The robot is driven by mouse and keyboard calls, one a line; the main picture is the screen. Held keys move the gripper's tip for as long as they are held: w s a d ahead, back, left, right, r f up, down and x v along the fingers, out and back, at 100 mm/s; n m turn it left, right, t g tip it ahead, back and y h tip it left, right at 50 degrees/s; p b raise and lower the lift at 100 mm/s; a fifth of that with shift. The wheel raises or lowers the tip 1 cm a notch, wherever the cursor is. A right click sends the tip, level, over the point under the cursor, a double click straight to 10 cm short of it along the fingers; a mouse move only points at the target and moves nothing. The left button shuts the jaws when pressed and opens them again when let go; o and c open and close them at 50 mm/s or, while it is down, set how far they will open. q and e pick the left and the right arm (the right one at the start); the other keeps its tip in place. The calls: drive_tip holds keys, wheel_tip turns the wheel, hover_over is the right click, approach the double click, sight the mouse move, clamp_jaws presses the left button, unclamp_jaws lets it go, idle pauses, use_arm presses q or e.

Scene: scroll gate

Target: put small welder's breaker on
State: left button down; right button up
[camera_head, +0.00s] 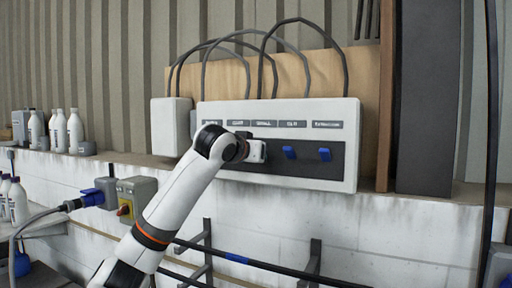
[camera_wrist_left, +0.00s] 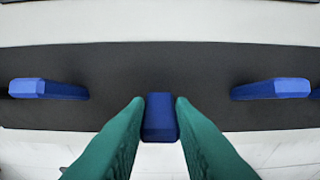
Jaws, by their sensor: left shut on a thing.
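A white breaker box (camera_head: 345,107) is fixed on the wall. It has a dark strip (camera_head: 225,76) with blue levers under a row of grey labels, too small to read surely. My left gripper (camera_head: 262,151) is at the strip, under the middle label (camera_head: 264,124), and hides the lever there in the head view. In the left wrist view its green fingers (camera_wrist_left: 160,101) are shut on this blue lever (camera_wrist_left: 160,120), one on each side. Whether the lever is up or down is not clear. My right gripper is out of view.
Two free blue levers (camera_head: 289,152) and (camera_head: 325,154) are to the right of the gripper; the wrist view shows one lever on each side (camera_wrist_left: 48,88). Black cables (camera_head: 345,75) loop above the box. A grey socket box (camera_head: 136,196) and white bottles (camera_head: 75,130) are at left.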

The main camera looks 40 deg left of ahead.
use_arm(q)
drive_tip(key=r+g, duration=0.1)
drive_tip(key=g+h, duration=0.1)
drive_tip(key=shift+w+r+g, duration=0.2)
drive_tip(key=shift+r+g, duration=0.1)
drive_tip(key=shift+r, duration=0.05)
drive_tip(key=shift+w+a+r+g+h, duration=0.1)
drive_tip(key=shift+w+r+g+h, duration=0.2)
drive_tip(key=shift+g, duration=0.55)
drive_tip(key=shift+w+a+r+g+h, duration=0.1)
drive_tip(key=shift+w+r+g+h, duration=0.15)
drive_tip(key=shift+g, duration=0.6)
drive_tip(key=shift+s+r, duration=0.1)
drive_tip(key=c, duration=1.2)
unclamp_jaws()
drive_tip(key=shift+c, duration=0.2)
drive_tip(key=b+v, duration=0.3)
drive_tip(key=v, duration=0.8)
drive_tip(key=shift+r+b, duration=0.35)
drive_tip(key=shift+s+d, duration=0.1)
drive_tip(key=shift+d, duration=0.05)
drive_tip(key=shift+f, duration=0.1)
